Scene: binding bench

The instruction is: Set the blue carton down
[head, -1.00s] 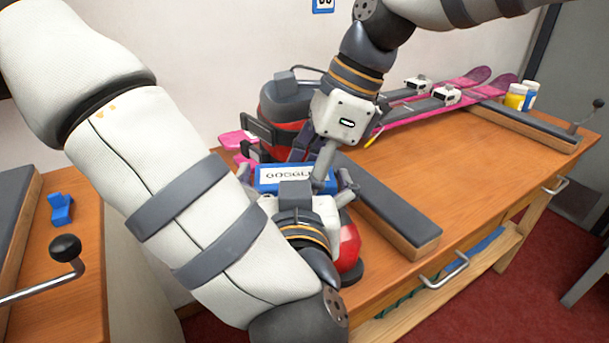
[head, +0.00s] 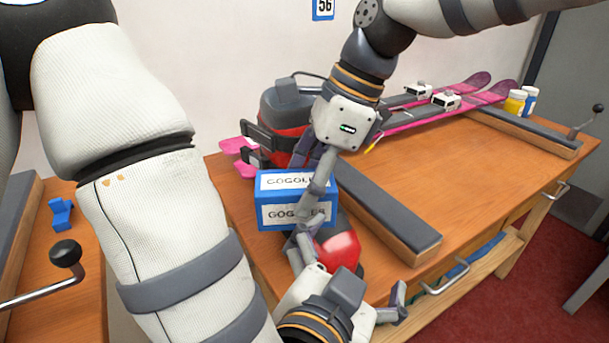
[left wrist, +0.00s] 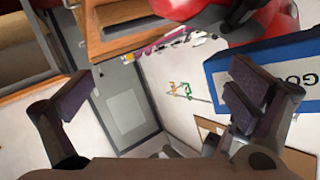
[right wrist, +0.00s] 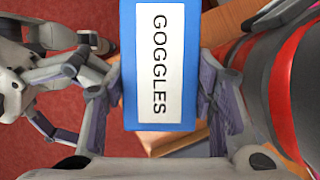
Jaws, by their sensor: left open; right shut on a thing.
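The blue carton (head: 266,197) has white GOGGLES labels on two visible faces. My right gripper (head: 308,172) is shut on it, with one finger across its right part in the head view. The carton also fills the middle of the right wrist view (right wrist: 128,60), between the fingers (right wrist: 158,108). My left gripper (head: 348,263) is open and empty, below and right of the carton. In the left wrist view the carton (left wrist: 240,62) lies partly behind one finger of my left gripper (left wrist: 160,98); I cannot tell whether they touch. The carton's underside is hidden.
The wooden bench (head: 470,175) has clear room at centre right. A dark padded block (head: 388,210) lies right of the carton, near a red rounded object (head: 338,245). A red-grey boot (head: 284,115) stands behind, with pink skis (head: 480,92) and jars (head: 515,103) further back.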

